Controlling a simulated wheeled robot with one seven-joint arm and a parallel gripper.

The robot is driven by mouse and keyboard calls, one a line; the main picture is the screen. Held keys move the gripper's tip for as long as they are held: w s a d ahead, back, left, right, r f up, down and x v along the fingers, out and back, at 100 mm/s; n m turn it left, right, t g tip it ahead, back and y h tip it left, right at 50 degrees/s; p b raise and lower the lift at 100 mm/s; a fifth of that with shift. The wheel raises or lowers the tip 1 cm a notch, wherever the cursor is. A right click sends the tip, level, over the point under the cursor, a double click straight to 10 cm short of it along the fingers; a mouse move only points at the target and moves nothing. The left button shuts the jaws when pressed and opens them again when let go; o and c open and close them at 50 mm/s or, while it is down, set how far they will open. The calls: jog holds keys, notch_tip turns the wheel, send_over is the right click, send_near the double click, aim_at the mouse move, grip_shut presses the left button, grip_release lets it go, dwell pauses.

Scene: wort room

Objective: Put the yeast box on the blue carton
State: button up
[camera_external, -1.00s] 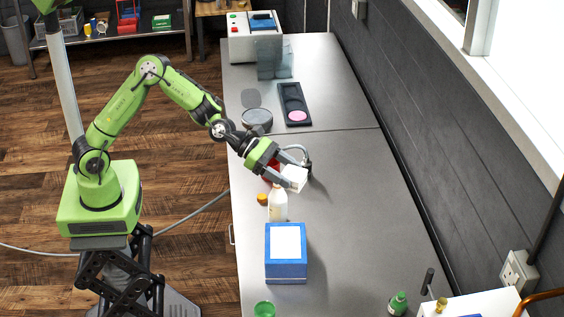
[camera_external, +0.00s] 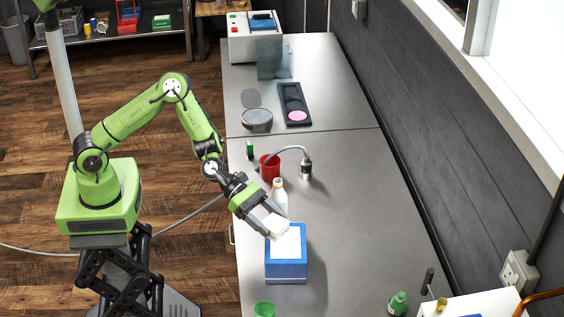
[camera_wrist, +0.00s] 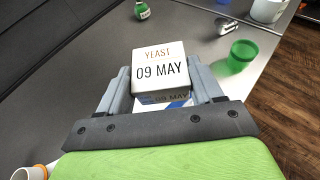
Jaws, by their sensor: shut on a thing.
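The yeast box (camera_external: 274,224) is a small white box. In the wrist view its top reads "YEAST 09 MAY" (camera_wrist: 160,68). My gripper (camera_external: 265,224) is shut on it, one finger at each side. The blue carton (camera_external: 286,271) stands on the bench with a white top panel. The yeast box is at the carton's far left edge in the external view, above or over the panel; I cannot tell whether they touch. In the wrist view the carton is mostly hidden beneath the box and my gripper, with only a blue and white bit (camera_wrist: 178,104) showing.
A white bottle (camera_external: 279,197) stands just behind the carton. A red cup (camera_external: 270,167) and a curved grey tube (camera_external: 292,150) are farther back. A green cup (camera_external: 264,309) stands in front of the carton, a green bottle (camera_external: 398,303) to the right. The bench right of the carton is clear.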

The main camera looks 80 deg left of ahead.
notch_tip(320, 180, down, 4)
jog(key=shift+f+b, duration=0.1)
jog(key=shift+b, duration=0.2)
jog(key=shift+f, duration=0.15)
jog(key=o, duration=1.1)
